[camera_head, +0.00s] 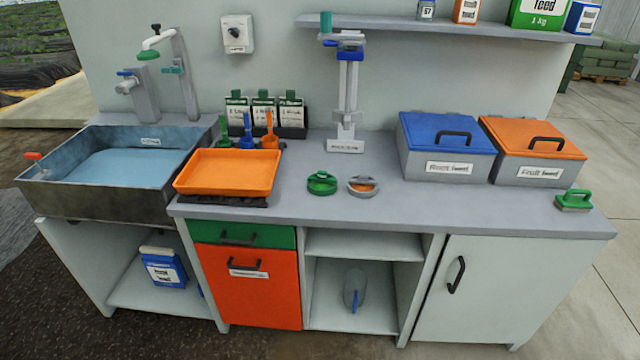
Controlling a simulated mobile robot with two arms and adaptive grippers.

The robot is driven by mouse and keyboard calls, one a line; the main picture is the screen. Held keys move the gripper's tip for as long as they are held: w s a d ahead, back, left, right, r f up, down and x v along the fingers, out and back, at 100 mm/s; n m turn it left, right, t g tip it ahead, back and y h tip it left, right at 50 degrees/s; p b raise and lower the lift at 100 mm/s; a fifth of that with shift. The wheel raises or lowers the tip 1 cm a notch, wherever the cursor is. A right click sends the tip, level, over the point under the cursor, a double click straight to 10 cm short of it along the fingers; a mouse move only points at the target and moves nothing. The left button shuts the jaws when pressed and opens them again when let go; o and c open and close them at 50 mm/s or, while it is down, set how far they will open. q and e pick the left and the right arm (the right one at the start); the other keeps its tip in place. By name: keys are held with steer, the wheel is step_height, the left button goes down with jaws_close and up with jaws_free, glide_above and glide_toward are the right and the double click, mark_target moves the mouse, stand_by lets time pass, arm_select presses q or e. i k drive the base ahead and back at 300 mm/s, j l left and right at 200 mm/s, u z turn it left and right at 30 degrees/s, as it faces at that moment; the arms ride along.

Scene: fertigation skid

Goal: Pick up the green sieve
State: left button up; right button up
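A small round green thing (322,183), which looks like the green sieve, lies on the grey worktop (300,210) near its middle. A similar round thing (363,186) with a grey rim and an orange inside lies just to its right, a small gap apart. Nothing covers the green one. Neither of my grippers shows in the head view.
An orange tray (228,172) stands left of the green thing, beside the sink (120,165). A grey stand (346,100) rises behind it. A blue-lidded box (447,134) and an orange-lidded box (533,138) stand to the right. The worktop's front strip is clear.

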mark_target(321, 183)
steer(key=u, duration=1.35)
steer(key=i+l+z, duration=0.15)
steer(key=i+l, duration=0.2)
steer(key=i, duration=0.15)
steer(key=i+l+z, duration=0.15)
steer(key=i+l, duration=0.15)
steer(key=i, duration=0.2)
